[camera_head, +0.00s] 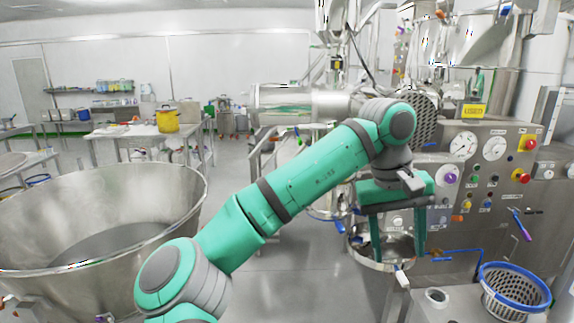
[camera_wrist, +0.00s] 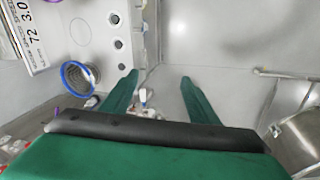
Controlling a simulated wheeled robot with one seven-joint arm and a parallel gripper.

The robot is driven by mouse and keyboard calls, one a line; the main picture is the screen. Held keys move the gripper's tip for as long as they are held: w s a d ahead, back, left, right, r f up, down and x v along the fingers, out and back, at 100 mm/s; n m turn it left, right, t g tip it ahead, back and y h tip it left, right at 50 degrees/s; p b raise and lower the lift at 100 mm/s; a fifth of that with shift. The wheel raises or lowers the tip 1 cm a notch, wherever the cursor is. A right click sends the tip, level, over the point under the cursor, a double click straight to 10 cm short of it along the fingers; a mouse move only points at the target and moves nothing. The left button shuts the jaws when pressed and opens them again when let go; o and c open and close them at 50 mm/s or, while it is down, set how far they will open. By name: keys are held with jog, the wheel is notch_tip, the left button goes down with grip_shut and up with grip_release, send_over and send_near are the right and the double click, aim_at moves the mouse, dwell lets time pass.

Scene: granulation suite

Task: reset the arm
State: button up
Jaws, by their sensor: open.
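My gripper (camera_head: 398,250) hangs from my green arm at the right of centre in the head view, with its fingers pointing down. Its two green fingers are apart with nothing between them. It is in front of the steel control panel (camera_head: 478,150), to the right of the large steel bowl. In the wrist view my gripper (camera_wrist: 160,82) shows both fingers spread over the grey floor. Behind the fingers in the head view is a round steel vessel (camera_head: 368,262), partly hidden by them.
A large steel bowl (camera_head: 180,190) fills the left front. A blue-rimmed basket (camera_head: 515,290) stands on a surface at the lower right. Machine pipes and a steel cylinder (camera_head: 285,104) lie beyond my arm. Some floor is clear at the centre.

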jog(key=w+d+f+t+h, duration=0.2)
jog(key=d+f+h, duration=0.9)
jog(key=d+f, duration=0.45)
jog(key=s+a+f+n+t, duration=0.1)
jog(key=a+f+n+t, duration=0.3)
jog(key=f, duration=0.4)
jog(key=s+a+f+n+t, duration=0.2)
jog(key=a+f+t, duration=0.2)
jog(key=f+t, duration=0.25)
jog(key=s+a+f+n+t+y, duration=0.25)
jog(key=s+a+f+y, duration=0.75)
jog(key=s+a+f, duration=0.55)
jog(key=s+a+r+m+y, duration=0.1)
jog(key=s+a+r+m, duration=0.1)
jog(key=s+a, duration=0.5)
jog(key=s+a+r+m+y, duration=0.2)
jog(key=s+a+m, duration=0.3)
jog(key=s, duration=1)
jog(key=shift+a+r+y, duration=0.3)
jog(key=shift+a+r, duration=0.4)
jog(key=shift+a, duration=0.35)
